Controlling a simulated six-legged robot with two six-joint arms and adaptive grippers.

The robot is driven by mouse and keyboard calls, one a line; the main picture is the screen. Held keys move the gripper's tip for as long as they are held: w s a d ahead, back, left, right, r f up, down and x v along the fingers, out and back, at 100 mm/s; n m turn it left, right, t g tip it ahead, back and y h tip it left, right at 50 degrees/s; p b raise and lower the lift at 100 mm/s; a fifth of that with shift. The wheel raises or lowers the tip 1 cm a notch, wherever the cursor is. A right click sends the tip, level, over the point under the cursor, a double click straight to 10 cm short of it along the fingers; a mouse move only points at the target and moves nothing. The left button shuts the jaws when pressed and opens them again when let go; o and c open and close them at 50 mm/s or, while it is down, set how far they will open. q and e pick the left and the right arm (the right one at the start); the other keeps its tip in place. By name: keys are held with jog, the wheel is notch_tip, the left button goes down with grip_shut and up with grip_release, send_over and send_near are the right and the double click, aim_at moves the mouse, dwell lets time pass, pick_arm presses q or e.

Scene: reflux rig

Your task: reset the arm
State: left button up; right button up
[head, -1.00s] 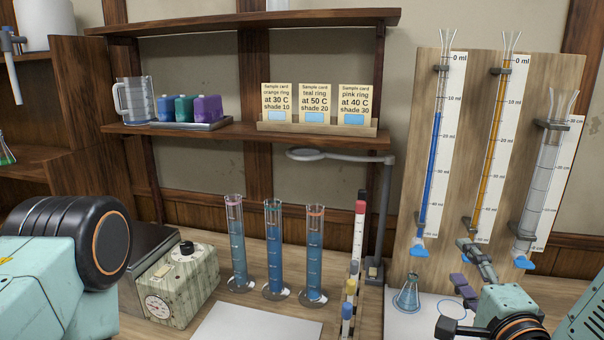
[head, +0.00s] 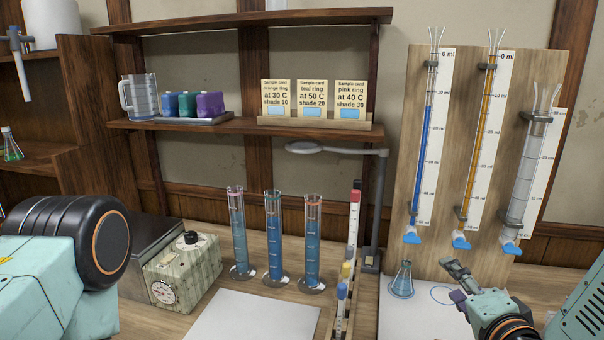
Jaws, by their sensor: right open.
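My right gripper (head: 455,282) is open and empty at the lower right. It is in front of the burette board (head: 396,240), below the orange-filled burette (head: 488,130) and its blue stopcock (head: 461,242). A small conical flask (head: 402,284) with bluish liquid stands just left of the gripper, apart from it. My left gripper is out of view; only part of my left arm shows at the lower left.
A blue-filled burette (head: 422,150) and a wider clear tube (head: 530,165) hang on the board. Several blue-filled cylinders (head: 273,240) stand mid-table beside a rack of capped vials (head: 345,270). A dial box (head: 183,270) is left. A white sheet (head: 253,318) lies in front, clear.

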jog(key=s+a+f+n+g+b, duration=0.1)
jog(key=s+f+n+g+b, duration=0.35)
jog(key=f, duration=0.75)
jog(key=s+a+f+n+g+b, duration=0.15)
jog(key=s+f+n+g, duration=0.3)
jog(key=s+f, duration=0.55)
pick_arm(q)
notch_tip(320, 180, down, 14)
jog(key=b, duration=0.8)
pick_arm(e)
jog(key=s+a+f+n+g, duration=0.1)
jog(key=s+f+n+g, duration=0.3)
jog(key=s+f, duration=1.4)
notch_tip(320, 180, down, 3)
jog(key=g, duration=0.2)
jog(key=shift+s+a+g, duration=0.15)
jog(key=shift+a+g, duration=0.2)
jog(key=shift+g, duration=0.05)
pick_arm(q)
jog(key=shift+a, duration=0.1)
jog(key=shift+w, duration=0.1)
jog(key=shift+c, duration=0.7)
pick_arm(e)
jog(key=c, duration=0.3)
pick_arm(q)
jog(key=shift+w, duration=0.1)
pick_arm(e)
jog(key=shift+c, duration=0.5)
